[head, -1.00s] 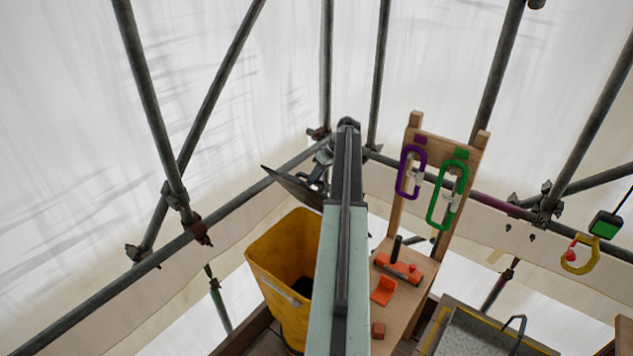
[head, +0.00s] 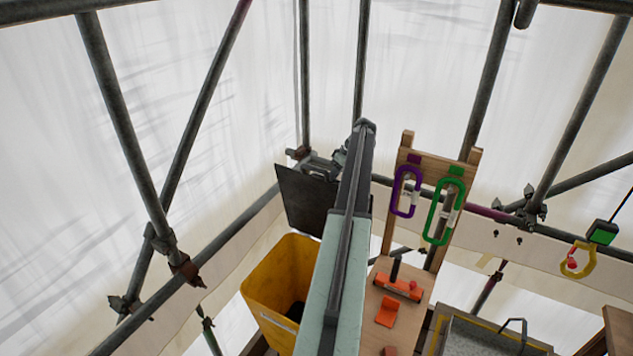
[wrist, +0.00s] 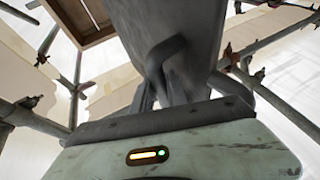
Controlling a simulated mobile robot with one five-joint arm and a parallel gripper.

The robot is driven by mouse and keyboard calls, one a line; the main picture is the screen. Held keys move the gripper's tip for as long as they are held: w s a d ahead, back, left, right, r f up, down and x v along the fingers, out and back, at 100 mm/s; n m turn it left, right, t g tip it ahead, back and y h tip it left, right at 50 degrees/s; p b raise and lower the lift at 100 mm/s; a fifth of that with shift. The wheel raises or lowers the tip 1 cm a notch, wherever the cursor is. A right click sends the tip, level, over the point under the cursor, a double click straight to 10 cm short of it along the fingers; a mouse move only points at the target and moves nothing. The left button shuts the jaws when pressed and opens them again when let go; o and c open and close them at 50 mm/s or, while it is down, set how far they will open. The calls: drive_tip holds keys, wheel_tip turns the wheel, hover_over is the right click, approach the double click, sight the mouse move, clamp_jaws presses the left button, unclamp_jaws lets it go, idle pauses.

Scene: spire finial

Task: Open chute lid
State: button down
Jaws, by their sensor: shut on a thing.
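The chute (head: 268,285) is a yellow bin-like hopper left of my arm in the head view, its mouth uncovered and dark inside. The lid (head: 305,203) is a dark grey plate standing steeply upright behind the chute's mouth. My gripper (head: 325,165) is at the lid's upper edge, partly hidden behind my arm. In the wrist view the lid (wrist: 205,35) rises close in front, with a dark bent handle (wrist: 165,52) on it. My gripper (wrist: 150,95) is shut on this handle; the exact contact is hard to see.
Right of my arm stands a wooden rack (head: 440,160) with a purple carabiner (head: 405,192) and a green carabiner (head: 444,212). Orange pieces (head: 397,287) lie on its board. Scaffold poles (head: 125,130) surround the place. A grey tray (head: 485,335) is at lower right.

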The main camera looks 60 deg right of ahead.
drive_tip(key=shift+s, duration=0.25)
drive_tip(key=c, duration=1.3)
unclamp_jaws()
drive_tip(key=shift+d, duration=0.1)
drive_tip(key=shift+w, duration=0.25)
